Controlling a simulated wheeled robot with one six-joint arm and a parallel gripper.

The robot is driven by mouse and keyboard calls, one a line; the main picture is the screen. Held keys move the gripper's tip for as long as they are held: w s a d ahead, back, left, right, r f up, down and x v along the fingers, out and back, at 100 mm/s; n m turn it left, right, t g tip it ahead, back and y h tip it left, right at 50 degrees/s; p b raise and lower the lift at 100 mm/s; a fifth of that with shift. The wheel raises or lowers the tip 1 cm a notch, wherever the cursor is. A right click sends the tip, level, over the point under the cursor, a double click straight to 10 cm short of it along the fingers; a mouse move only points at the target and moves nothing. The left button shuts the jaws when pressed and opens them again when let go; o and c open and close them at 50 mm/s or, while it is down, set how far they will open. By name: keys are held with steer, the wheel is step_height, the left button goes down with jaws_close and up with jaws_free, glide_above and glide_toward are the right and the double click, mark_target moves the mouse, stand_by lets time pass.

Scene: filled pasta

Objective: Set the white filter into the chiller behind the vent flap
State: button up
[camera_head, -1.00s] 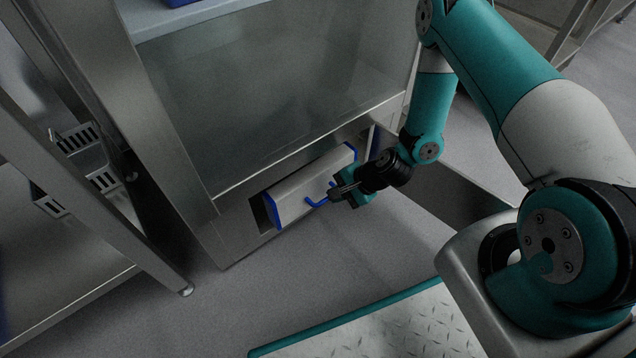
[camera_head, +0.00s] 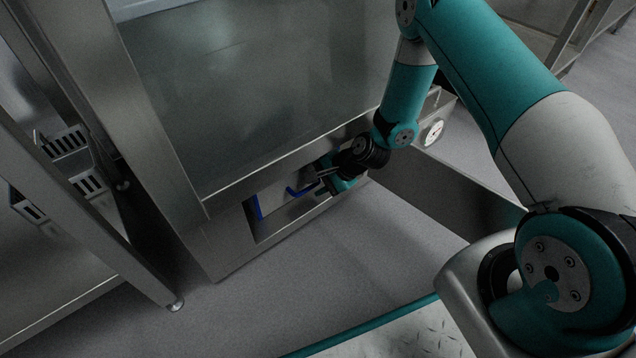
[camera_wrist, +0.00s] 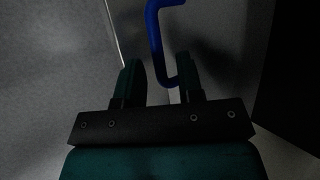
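The white filter (camera_head: 273,199) sits inside the low opening of the steel chiller (camera_head: 215,245) in the head view, with a blue edge at its left end. Its blue handle (camera_head: 299,191) points out toward my gripper (camera_head: 328,180). My gripper hides the filter's right part. In the wrist view the handle (camera_wrist: 158,45) runs down between the fingers of my gripper (camera_wrist: 160,80). Its bent end is close to the right finger, with a clear gap to the left finger. The vent flap (camera_head: 440,190) stands swung open to the right of the opening.
A steel rack (camera_head: 75,200) with slotted brackets stands at the left. A round dial (camera_head: 432,132) shows on the chiller's right side. Grey floor (camera_head: 330,265) is clear in front of the opening.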

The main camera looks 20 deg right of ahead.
steer(key=p+v, duration=0.6)
steer(key=v, duration=0.6)
steer(key=shift+p, duration=0.4)
steer(key=shift+r, duration=0.1)
